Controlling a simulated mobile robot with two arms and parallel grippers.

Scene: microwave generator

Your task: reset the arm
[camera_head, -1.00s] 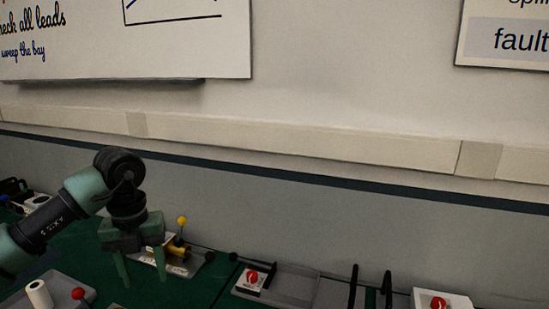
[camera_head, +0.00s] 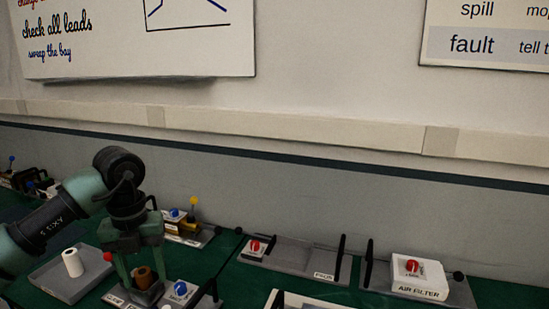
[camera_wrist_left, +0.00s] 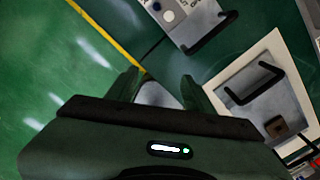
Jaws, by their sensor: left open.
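My left arm comes in from the left in the head view. Its left gripper (camera_head: 143,284) points down over the green table, with its two fingers apart. In the head view the fingers overlap a small grey tray with a brown cylinder (camera_head: 144,277); I cannot tell whether they touch it. In the left wrist view the gripper (camera_wrist_left: 160,85) is open, with nothing held between its fingers. My right gripper is not in view.
A grey tray (camera_head: 45,281) holds a white cylinder (camera_head: 72,262). A blue-knobbed block (camera_head: 180,291) lies to the gripper's right. A white air filter box (camera_head: 418,276) with a red knob sits on a tray at the right. The wall stands behind the table.

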